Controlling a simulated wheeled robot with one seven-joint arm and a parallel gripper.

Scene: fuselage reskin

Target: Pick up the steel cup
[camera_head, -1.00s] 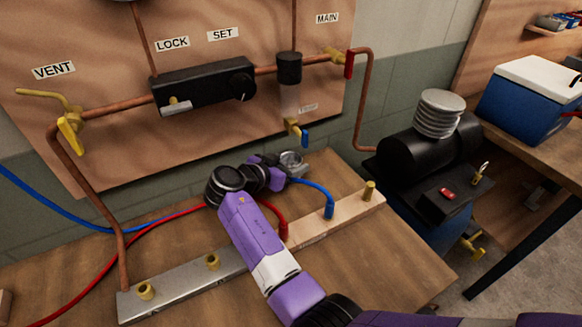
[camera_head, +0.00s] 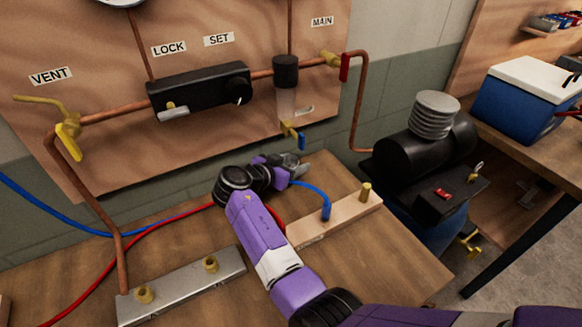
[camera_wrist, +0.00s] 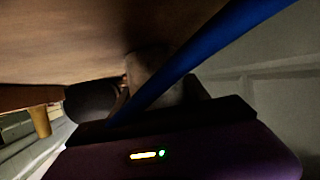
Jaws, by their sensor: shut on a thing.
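My gripper (camera_head: 291,166) is at the far side of the bench, below the clear bowl under the regulator line. It is shut on a small grey metallic thing, which looks like the steel cup (camera_head: 290,159). The cup is mostly hidden by the jaws, so its tilt and whether it touches the bench cannot be told. In the wrist view a dim grey-brown shape (camera_wrist: 148,72), probably the cup, lies between dark fingers, partly covered by a blue hose (camera_wrist: 185,60).
The blue hose (camera_head: 318,189) loops from beside my gripper to a wooden block (camera_head: 335,220) with a brass peg (camera_head: 366,191). A steel bar (camera_head: 180,286) with brass fittings lies at front left. The panel's blue-handled drain valve (camera_head: 301,140) hangs just above my gripper.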

